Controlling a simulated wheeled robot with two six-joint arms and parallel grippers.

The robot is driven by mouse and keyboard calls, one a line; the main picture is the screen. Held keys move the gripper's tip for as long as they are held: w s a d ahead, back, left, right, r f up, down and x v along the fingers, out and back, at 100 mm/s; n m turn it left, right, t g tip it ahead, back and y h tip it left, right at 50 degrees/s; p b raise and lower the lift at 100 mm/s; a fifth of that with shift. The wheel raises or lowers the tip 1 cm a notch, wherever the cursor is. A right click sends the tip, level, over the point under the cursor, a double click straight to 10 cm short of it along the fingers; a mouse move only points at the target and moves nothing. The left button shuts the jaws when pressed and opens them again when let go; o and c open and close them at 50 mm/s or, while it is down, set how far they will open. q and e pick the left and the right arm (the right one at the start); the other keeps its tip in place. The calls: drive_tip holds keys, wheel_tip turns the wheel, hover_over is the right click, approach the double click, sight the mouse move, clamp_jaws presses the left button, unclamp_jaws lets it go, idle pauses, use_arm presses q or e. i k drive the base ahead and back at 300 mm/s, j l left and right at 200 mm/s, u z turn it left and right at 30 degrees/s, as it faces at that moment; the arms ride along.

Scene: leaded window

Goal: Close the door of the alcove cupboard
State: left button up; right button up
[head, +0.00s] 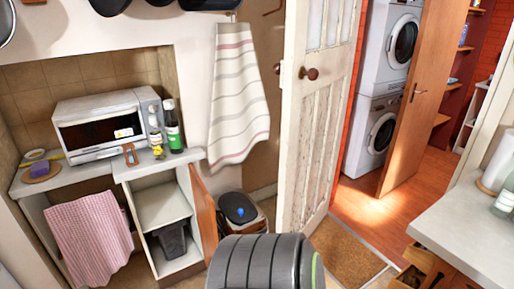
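The alcove cupboard (163,207) is a white unit below the microwave. Its front is open and shows a shelf and a dark grey bin inside. Its door (205,215), with a brown wooden face, stands swung out on the right side of the opening, seen nearly edge-on. The lower end of the door is close to or behind a dark ribbed part of my own body at the bottom of the view. Neither of my grippers is in view.
A microwave (103,124), bottles (173,127) and a sponge sit on the counter above. A pink cloth (89,240) hangs left of the cupboard. A lidded bin (240,212) stands right of the cupboard door. A white panelled door (317,120) stands open further right.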

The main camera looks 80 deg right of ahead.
sight(206, 212)
drive_tip(key=l+z, duration=0.3)
drive_tip(key=l, duration=0.2)
drive_tip(key=l+z, duration=0.3)
drive_tip(key=l, duration=0.25)
drive_tip(key=i+l+z, duration=0.1)
drive_tip(key=l+z, duration=0.15)
drive_tip(key=l, duration=0.25)
drive_tip(key=i+l+z, duration=0.15)
drive_tip(key=l+z, duration=0.15)
drive_tip(key=l, duration=0.4)
drive_tip(key=i+l+z, duration=0.1)
drive_tip(key=l, duration=0.2)
